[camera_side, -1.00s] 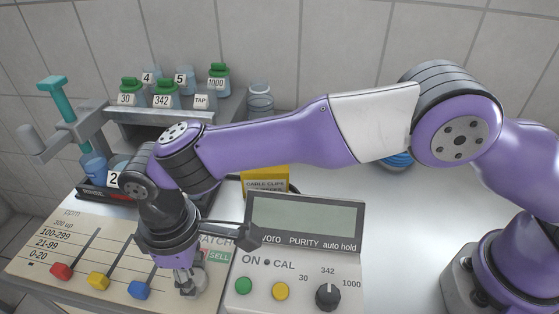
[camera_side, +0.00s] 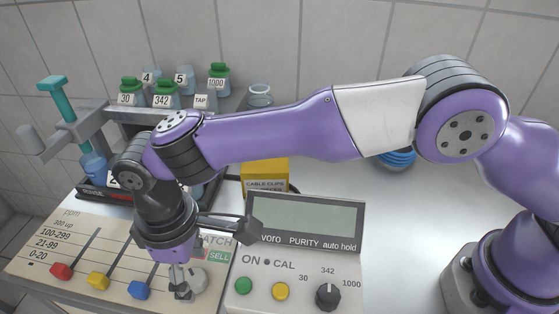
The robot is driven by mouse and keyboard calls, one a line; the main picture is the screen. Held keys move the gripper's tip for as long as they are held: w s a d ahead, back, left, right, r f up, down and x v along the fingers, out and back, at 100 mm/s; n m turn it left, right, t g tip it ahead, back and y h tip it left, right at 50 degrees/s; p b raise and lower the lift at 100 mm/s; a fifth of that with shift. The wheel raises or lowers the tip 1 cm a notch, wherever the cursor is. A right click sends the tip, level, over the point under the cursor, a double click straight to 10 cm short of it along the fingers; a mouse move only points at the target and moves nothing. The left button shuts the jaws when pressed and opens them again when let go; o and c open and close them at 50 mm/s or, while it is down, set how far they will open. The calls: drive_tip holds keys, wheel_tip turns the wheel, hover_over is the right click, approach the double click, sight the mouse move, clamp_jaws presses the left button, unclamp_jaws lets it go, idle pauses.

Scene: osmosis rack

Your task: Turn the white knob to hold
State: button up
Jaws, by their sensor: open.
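The white knob (camera_side: 199,280) is a pale grey-white round piece on the beige panel, right of the blue slider. A green label reading SELL stands just above it; the rest of its lettering is partly hidden by my gripper. My gripper (camera_side: 181,288) points down at the knob's left side, with its fingers partly in front of it. The gripper is open. I cannot tell whether a finger touches the knob. No hold mark shows clearly.
Red (camera_side: 61,271), yellow (camera_side: 98,281) and blue (camera_side: 140,290) sliders lie to the left. The purity meter (camera_side: 304,223) with a black dial (camera_side: 328,296) stands to the right. A yellow cable clips box (camera_side: 265,174) and bottle rack (camera_side: 150,117) are behind.

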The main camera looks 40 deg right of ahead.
sight(195, 277)
wheel_tip(195, 277, up, 11)
drive_tip(key=shift+f, duration=0.15)
